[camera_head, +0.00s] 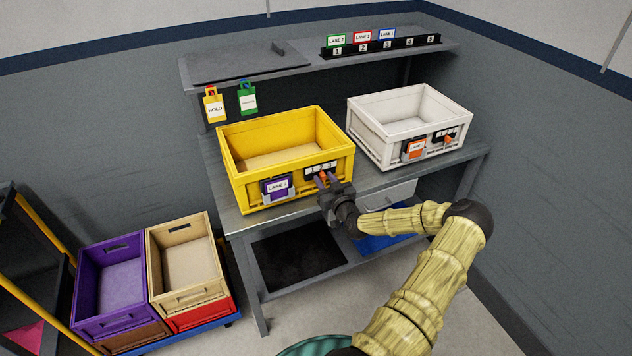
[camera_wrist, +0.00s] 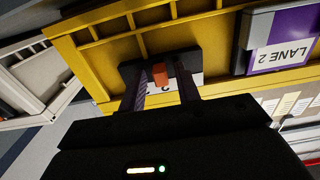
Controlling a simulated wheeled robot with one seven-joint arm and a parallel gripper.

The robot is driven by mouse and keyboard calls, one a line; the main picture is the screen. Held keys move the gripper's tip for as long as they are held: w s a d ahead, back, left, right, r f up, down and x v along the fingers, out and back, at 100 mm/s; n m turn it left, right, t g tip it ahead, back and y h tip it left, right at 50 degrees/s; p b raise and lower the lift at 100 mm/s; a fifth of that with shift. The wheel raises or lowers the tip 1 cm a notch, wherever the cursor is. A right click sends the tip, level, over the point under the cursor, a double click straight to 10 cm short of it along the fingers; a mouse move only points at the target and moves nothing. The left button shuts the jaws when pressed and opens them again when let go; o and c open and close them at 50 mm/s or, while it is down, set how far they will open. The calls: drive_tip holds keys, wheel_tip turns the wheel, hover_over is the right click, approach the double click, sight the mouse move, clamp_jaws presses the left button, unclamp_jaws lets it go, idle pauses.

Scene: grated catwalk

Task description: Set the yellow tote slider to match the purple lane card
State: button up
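The yellow tote (camera_head: 240,188) stands on the bench with its front toward me. The purple lane card (camera_head: 277,186) is on its front, left of the slider plate (camera_head: 321,168). In the wrist view the card (camera_wrist: 281,52) reads LANE 2. The slider has an orange knob (camera_wrist: 160,75), partly covering the plate's numbers, so its exact setting is hard to read. My gripper (camera_wrist: 163,72) is at the slider, fingers apart on either side of the knob, with small gaps seeming to show. In the head view my gripper (camera_head: 326,182) hides part of the slider.
A white tote (camera_head: 365,142) with an orange card and its own slider stands to the right. Hold and green tags (camera_head: 213,106) hang behind left. A shelf above holds a numbered card rack (camera_head: 380,47). Purple (camera_head: 103,324) and tan totes sit low on the left.

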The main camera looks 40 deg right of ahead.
drive_tip(key=shift+s, duration=0.1)
drive_tip(key=v, duration=0.6)
drive_tip(key=shift+s+p, duration=0.3)
drive_tip(key=shift+s, duration=0.1)
idle(0.4)
drive_tip(key=shift+w+a, duration=0.1)
drive_tip(key=shift+a, duration=0.1)
drive_tip(key=w+a+n+g+y, duration=0.1)
drive_tip(key=a+n+g+y, duration=0.65)
drive_tip(key=a, duration=1.25)
drive_tip(key=s+a+r+m+g+h, duration=0.3)
drive_tip(key=s+a+r+g, duration=0.4)
drive_tip(key=s+a+r, duration=0.7)
drive_tip(key=s+a+m, duration=0.1)
drive_tip(key=s, duration=0.2)
drive_tip(key=shift+a+m, duration=0.25)
drive_tip(key=shift+m, duration=0.1)
